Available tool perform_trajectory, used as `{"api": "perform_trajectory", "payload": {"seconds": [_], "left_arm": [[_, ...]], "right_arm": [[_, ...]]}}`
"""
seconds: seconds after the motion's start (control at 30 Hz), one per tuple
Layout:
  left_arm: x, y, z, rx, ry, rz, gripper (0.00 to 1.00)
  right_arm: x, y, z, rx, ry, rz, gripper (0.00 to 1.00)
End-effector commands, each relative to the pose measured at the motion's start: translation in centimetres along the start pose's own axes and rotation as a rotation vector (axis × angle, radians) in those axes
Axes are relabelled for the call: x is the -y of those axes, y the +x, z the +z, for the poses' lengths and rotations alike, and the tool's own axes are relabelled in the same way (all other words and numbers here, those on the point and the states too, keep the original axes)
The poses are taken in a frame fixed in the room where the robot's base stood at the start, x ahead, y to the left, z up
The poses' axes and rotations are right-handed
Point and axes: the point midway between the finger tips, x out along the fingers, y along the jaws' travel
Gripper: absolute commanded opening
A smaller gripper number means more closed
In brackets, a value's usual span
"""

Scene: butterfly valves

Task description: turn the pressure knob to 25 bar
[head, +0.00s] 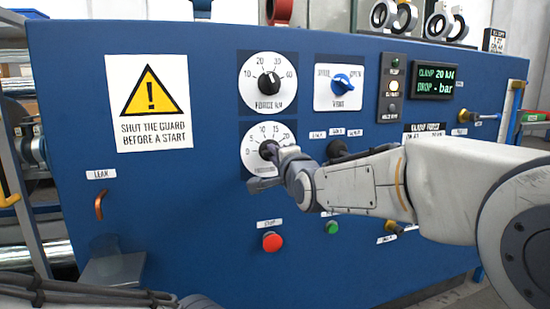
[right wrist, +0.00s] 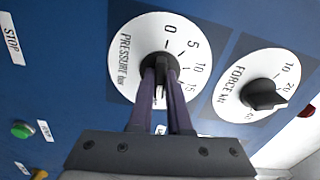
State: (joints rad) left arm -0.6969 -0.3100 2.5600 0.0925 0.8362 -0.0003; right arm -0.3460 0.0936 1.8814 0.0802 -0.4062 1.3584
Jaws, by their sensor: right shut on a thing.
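The pressure knob is a black knob on a round white dial (head: 250,158) on the blue panel, with numbers from 0 upward. It also shows in the right wrist view as the dark knob (right wrist: 158,66) at the dial's middle. My right gripper (head: 272,152) is shut on this knob; its two fingers (right wrist: 160,85) lie on either side of it. The fingers and arm cover the lower right part of the dial, and I cannot read where the knob points. My left gripper does not show; only part of my left arm lies along the bottom left edge.
The force knob (head: 269,83) sits just above, and a blue knob (head: 342,82) to its right.

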Motion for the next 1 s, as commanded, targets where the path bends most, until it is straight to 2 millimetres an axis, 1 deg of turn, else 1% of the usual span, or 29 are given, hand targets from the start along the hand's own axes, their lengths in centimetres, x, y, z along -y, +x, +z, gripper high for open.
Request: {"api": "perform_trajectory", "payload": {"seconds": [0.03, 0.3, 0.87, 0.9, 0.93, 0.97, 1.0], "left_arm": [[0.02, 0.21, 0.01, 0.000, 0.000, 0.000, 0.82], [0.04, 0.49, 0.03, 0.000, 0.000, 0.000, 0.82], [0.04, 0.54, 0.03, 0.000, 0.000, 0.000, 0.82], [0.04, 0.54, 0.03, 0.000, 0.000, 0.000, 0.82], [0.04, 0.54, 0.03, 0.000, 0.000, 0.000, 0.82], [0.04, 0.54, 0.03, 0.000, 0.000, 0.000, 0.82], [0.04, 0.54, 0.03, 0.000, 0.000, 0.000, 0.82]], "right_arm": [[-0.26, -0.03, -0.11, -0.002, 0.027, 0.004, 0.00], [-0.23, -0.04, -0.13, -0.003, 0.129, 0.005, 0.00], [-0.20, -0.04, -0.15, -0.003, 0.158, 0.005, 0.00], [-0.20, -0.04, -0.15, -0.003, 0.158, 0.005, 0.28], [-0.20, -0.03, -0.15, -0.003, 0.158, 0.005, 0.39], [-0.19, -0.03, -0.13, -0.003, 0.157, 0.004, 0.46], [-0.16, -0.02, -0.10, -0.002, 0.157, 0.004, 0.46]]}}
